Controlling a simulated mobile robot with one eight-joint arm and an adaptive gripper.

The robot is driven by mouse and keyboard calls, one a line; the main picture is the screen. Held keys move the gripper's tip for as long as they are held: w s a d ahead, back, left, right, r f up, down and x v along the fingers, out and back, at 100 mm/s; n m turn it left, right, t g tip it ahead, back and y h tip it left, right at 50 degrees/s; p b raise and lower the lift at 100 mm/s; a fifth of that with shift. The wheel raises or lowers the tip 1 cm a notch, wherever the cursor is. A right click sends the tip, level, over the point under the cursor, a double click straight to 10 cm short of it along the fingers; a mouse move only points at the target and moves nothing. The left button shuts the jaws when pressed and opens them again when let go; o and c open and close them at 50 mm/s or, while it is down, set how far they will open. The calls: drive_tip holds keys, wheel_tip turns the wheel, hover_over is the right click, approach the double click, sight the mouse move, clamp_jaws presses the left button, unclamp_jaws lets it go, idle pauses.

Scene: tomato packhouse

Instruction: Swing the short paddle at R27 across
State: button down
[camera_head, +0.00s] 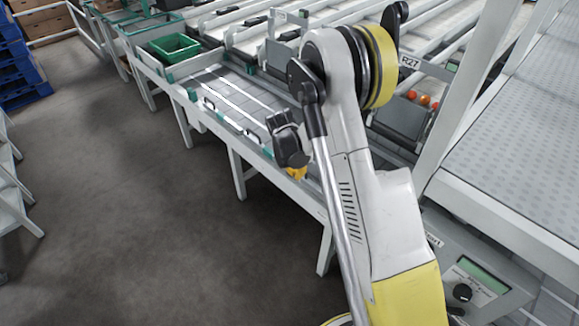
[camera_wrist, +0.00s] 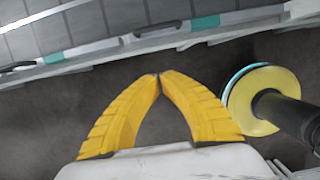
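The R27 label (camera_head: 409,62) is a small white tag on the rail right of my raised arm in the head view. A dark grey box-like part (camera_head: 402,118) sits below it. I cannot make out a short paddle there; my arm covers part of that area. My gripper (camera_head: 297,172) hangs low at the front edge of the packing bench, to the left of and apart from R27. In the wrist view my gripper's two yellow fingers (camera_wrist: 158,75) meet at their tips, with nothing between them.
The long bench (camera_head: 235,95) with a tiled top runs along the line; its edge also crosses the wrist view (camera_wrist: 85,58). A green crate (camera_head: 173,47) stands at its far end. The floor (camera_head: 120,190) at left is clear.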

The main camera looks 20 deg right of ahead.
sight(308, 180)
drive_tip(key=d+f+b, duration=0.1)
drive_tip(key=f+b, duration=0.1)
drive_tip(key=f, duration=0.1)
drive_tip(key=w+d+f+b, duration=0.1)
drive_tip(key=d+f+b, duration=0.1)
drive_tip(key=f, duration=0.1)
drive_tip(key=d+f+b, duration=0.1)
drive_tip(key=d+f, duration=0.1)
drive_tip(key=f, duration=0.1)
drive_tip(key=shift+w+d+f+b, duration=0.1)
drive_tip(key=shift+w+f+b, duration=0.15)
drive_tip(key=shift+w+b, duration=0.15)
drive_tip(key=shift+w+d+r, duration=0.2)
drive_tip(key=shift+d+r, duration=0.05)
drive_tip(key=shift+d, duration=0.2)
